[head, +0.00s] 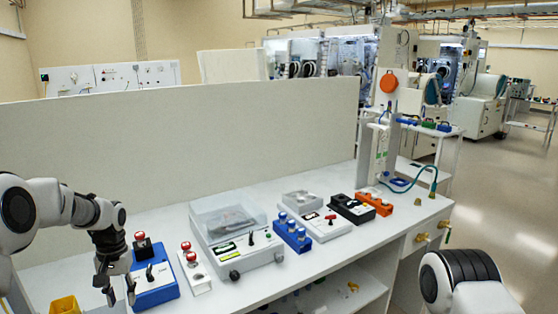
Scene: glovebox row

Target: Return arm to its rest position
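My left arm comes in from the left, and its dark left gripper (120,296) points down over the near left part of the white bench (260,296). Its fingers are spread with nothing between them. The fingers overlap the left side of a blue control box (158,290) with a black lever and a red knob in the picture; I cannot tell whether they touch it. Part of my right arm shows at the lower right; its gripper is out of view.
A yellow bin (65,305) is left of my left gripper. To the right stand a white box with red buttons (196,279), a machine with a clear lid (236,245), blue (293,233) and orange (376,204) blocks. A white partition (200,150) runs behind.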

